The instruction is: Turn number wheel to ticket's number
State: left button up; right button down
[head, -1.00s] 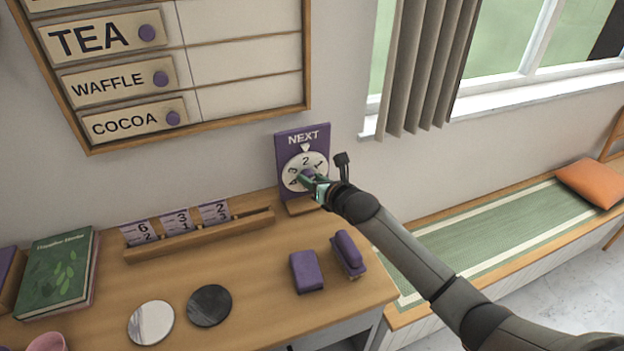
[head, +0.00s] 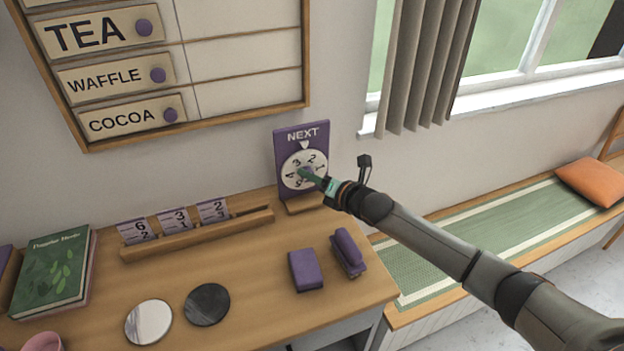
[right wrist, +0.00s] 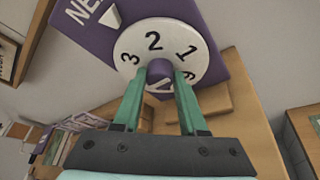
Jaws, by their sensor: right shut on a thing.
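The number wheel (head: 297,182) is a white dial on an upright purple "NEXT" board (head: 287,140) at the back of the counter. A white pointer marks its top, and it lies between the 3 and the 2. The wheel also shows in the right wrist view (right wrist: 180,35). My right gripper (head: 311,174) is shut on the wheel's purple center knob (right wrist: 160,71), one green finger on each side. The lower part of the dial is partly hidden by the fingers in the wrist view. Tickets (head: 175,221) stand in a wooden rack, reading 6 over 2, 3 over 1, and 2 over 3. My left gripper is out of view.
The wooden rack (head: 190,240) stands left of the board. A purple block (head: 305,270) and a purple stapler-like object (head: 348,253) lie in front. Two round discs, white (head: 148,322) and dark (head: 207,305), and a green book (head: 52,270) are further left. A menu board hangs above.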

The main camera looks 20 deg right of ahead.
jog(key=shift+f+m, duration=0.1)
jog(key=shift+m, duration=0.3)
jog(key=shift+y, duration=0.4)
jog(key=shift+c, duration=2.2)
grip_release()
jog(key=b+v, duration=0.1)
jog(key=v, duration=1.1)
jog(key=shift+s, duration=0.3)
